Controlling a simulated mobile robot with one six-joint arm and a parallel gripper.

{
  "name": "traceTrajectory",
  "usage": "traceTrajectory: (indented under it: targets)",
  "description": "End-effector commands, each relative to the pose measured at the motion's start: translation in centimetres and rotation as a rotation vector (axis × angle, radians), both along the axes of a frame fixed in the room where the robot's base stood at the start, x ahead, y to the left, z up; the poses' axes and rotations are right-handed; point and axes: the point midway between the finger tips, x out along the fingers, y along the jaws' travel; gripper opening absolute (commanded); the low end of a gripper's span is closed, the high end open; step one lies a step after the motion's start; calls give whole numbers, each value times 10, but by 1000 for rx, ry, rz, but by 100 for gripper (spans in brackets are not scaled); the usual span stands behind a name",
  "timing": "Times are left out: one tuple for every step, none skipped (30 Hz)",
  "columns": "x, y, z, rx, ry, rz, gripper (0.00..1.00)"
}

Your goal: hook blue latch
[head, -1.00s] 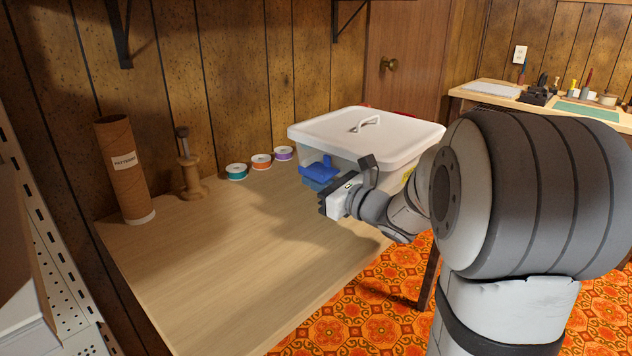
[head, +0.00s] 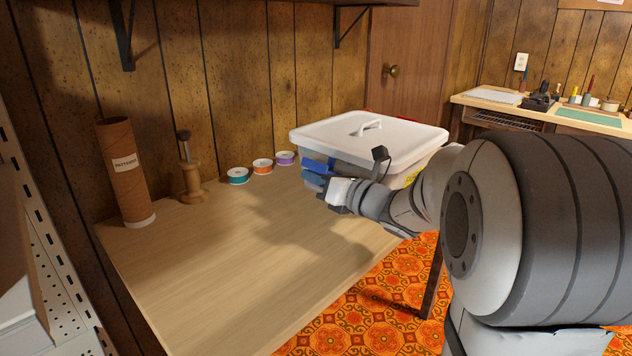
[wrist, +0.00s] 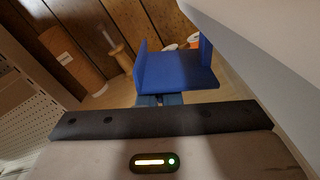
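The blue latch (head: 316,166) is on the near left side of a clear bin (head: 400,179) with a white lid (head: 335,134). My gripper (head: 328,192) is right at the latch and hides its lower part in the head view. In the wrist view the latch (wrist: 178,72) stands just beyond the dark front edge of my gripper, with a raised flap on its left and a broad flat face. A smaller dull blue part shows below it. My fingertips are not clear in either view, and I cannot tell whether they touch the latch.
The bin stands at the right end of the wooden table (head: 220,270). Teal (head: 237,176), orange (head: 262,166) and purple (head: 285,158) spools line the wall. A wooden spindle (head: 190,180) and a cardboard tube (head: 126,170) stand left. The table's middle is clear.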

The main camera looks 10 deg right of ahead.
Motion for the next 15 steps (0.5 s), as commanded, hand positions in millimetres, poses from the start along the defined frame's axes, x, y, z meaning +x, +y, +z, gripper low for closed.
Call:
traceTrajectory:
  targets:
    - [0, 0, 1, 14, 11, 1, 0]
    - [0, 1, 1, 22, 17, 2, 0]
    - [0, 0, 1, 33, 25, 2, 0]
    - [0, 0, 2, 39, 30, 1, 0]
    - [0, 0, 2, 44, 33, 1, 0]
    - [0, 0, 2, 50, 38, 1, 0]
    - [0, 0, 3, 55, 41, 1, 0]
    - [0, 0, 3, 58, 43, 1, 0]
    - [0, 0, 3, 60, 45, 1, 0]
    - [0, 0, 3, 62, 46, 1, 0]
    - [0, 0, 3, 63, 46, 1, 0]
    - [0, 0, 3, 64, 47, 1, 0]
    - [0, 0, 3, 64, 47, 1, 0]
    - [0, 0, 3, 64, 48, 1, 0]
    - [0, 0, 3, 64, 47, 1, 0]
